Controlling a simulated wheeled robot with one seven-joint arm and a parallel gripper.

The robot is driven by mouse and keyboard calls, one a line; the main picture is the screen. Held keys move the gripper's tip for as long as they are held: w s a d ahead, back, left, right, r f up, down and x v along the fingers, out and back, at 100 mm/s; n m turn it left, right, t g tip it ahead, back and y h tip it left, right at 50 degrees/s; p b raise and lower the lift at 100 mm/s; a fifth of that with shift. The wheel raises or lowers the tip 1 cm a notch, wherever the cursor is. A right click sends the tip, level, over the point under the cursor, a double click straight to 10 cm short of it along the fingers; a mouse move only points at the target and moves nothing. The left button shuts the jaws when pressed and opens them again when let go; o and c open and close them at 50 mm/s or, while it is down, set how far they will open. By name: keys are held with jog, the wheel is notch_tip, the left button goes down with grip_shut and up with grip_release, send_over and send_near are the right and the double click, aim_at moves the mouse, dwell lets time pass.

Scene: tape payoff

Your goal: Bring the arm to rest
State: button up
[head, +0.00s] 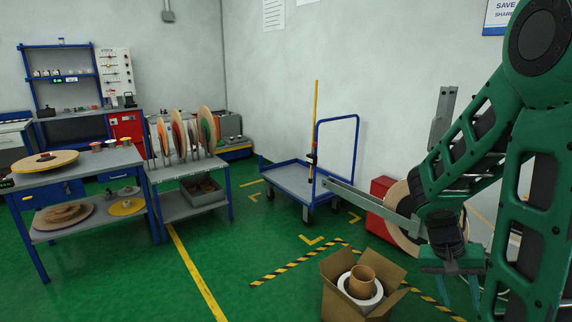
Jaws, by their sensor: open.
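My green arm comes in from the right side of the head view and bends down. My gripper (456,270) hangs at its lower end, open, with nothing seen between its jaws. The gripper is in front of a large tan reel (398,212), which the arm partly hides. A grey flat bar (372,201) runs from the left toward the reel; its join is hidden behind my arm.
An open cardboard box (342,300) with a white roll and brown core stands on the floor below left of the gripper. A blue trolley (290,180), red cabinet (380,190), reel rack table (183,170) and workbench (90,168) stand farther back. Green floor between is clear.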

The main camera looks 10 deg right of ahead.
jog(key=s+a+r+n+t+y, duration=0.2)
jog(key=s+a+r+y, duration=0.2)
jog(key=s+a+r, duration=0.4)
jog(key=a, duration=0.4)
jog(key=shift+s+r+n+y, duration=0.3)
jog(key=shift+s+r+n, duration=0.05)
jog(key=shift+s+n, duration=0.05)
